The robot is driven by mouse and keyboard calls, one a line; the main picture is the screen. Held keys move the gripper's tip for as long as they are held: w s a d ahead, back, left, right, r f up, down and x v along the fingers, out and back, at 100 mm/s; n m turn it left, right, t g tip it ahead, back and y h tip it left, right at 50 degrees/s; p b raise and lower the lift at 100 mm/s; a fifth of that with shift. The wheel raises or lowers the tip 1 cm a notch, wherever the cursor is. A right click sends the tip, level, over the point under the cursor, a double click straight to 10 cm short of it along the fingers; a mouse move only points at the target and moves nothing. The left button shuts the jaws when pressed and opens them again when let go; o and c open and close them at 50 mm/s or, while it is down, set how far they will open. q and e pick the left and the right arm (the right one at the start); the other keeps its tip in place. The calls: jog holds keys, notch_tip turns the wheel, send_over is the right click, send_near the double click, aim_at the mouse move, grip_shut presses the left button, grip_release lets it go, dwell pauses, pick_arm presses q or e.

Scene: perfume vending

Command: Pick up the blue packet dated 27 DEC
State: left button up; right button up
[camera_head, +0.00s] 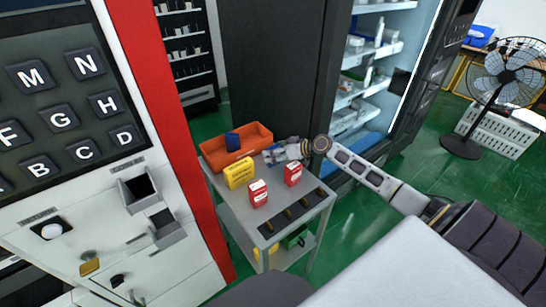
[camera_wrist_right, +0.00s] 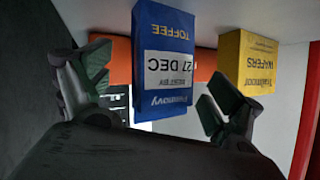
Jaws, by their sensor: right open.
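The blue packet (camera_wrist_right: 165,60), marked TOFFEE and 27 DEC, appears upside down in the right wrist view. It stands on the grey cart (camera_head: 234,208), in front of the orange bin (camera_head: 258,136). My right gripper (camera_wrist_right: 158,95) is open, with one finger on each side of the packet in that view; I cannot tell whether they touch it. In the head view the right gripper (camera_head: 280,153) reaches over the cart from the right and largely hides this packet. My left gripper is not in view.
A yellow wafers packet (camera_head: 238,173) stands close by, also in the wrist view (camera_wrist_right: 248,62). Two red packets (camera_head: 258,194) (camera_head: 293,174) stand nearer the cart's front. Another blue item (camera_head: 232,141) is in the orange bin. A vending machine (camera_head: 70,100) flanks the cart.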

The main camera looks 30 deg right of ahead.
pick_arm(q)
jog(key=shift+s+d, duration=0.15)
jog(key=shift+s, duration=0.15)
pick_arm(e)
jog(key=shift+w, duration=0.1)
jog(key=shift+f, duration=0.1)
jog(key=c, duration=1.2)
jog(key=shift+c, duration=1.1)
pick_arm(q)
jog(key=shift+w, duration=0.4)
pick_arm(e)
notch_tip(320, 180, up, 10)
jog(key=shift+f, duration=0.15)
jog(key=shift+a+r, duration=0.1)
jog(key=shift+r, duration=0.1)
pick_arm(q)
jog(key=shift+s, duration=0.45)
